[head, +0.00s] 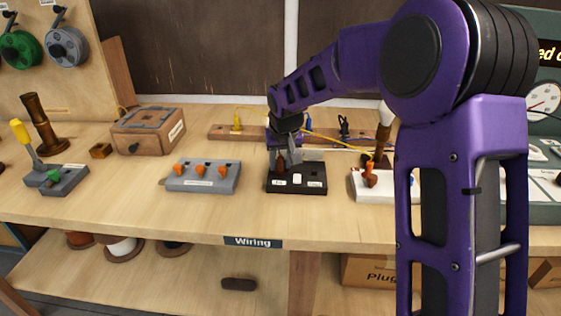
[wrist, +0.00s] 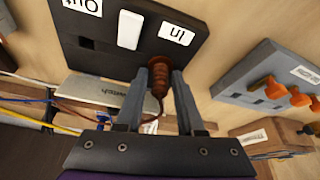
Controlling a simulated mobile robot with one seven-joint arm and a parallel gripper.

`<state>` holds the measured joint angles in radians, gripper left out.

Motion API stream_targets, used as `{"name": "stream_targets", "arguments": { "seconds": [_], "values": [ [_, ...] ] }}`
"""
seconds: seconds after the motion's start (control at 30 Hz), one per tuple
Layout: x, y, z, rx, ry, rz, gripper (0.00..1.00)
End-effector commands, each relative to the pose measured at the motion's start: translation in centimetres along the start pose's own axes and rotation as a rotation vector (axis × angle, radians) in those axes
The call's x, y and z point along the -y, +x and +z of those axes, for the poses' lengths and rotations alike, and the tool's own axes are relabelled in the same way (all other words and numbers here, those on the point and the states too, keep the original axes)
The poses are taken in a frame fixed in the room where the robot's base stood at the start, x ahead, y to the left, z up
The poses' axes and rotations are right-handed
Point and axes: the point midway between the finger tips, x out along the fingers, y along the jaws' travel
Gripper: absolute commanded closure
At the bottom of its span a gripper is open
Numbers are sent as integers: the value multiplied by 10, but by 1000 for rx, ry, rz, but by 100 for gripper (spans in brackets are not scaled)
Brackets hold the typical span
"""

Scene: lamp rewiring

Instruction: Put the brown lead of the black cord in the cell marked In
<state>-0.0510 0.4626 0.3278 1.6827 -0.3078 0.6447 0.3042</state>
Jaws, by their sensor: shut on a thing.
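The brown lead (wrist: 158,80) has a ribbed end and sits between the two fingers of my gripper (wrist: 160,92), which is shut on it. In the head view the brown lead (head: 281,163) stands roughly upright at the left end of the black switch block (head: 298,189), under my gripper (head: 286,154). In the wrist view the black block (wrist: 120,65) has a white rocker between the labels Out and In. The lead's tip meets the block beside the In label (wrist: 176,35). The tip covers that cell, so I cannot tell how deep it sits. The Out cell (wrist: 87,43) looks empty.
A grey block (head: 203,178) with several orange levers stands to the left. A white block (head: 363,184) with an orange-brown piece stands to the right. A wooden rail (head: 222,133) with yellow and dark leads runs behind. Bare bench lies in front.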

Motion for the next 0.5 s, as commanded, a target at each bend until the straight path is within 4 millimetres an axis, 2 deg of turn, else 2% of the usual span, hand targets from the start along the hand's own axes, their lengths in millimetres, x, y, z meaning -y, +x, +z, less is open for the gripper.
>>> {"name": "stream_targets", "arguments": {
  "seconds": [0.03, 0.2, 0.23, 0.5],
  "values": [
    [0, 1, 0, 0, 0, 0, 61],
    [0, 0, 0, 0, 0, 0, 30],
    [0, 0, 0, 0, 0, 0, 28],
    [0, 0, 0, 0, 0, 0, 28]
  ]
}}
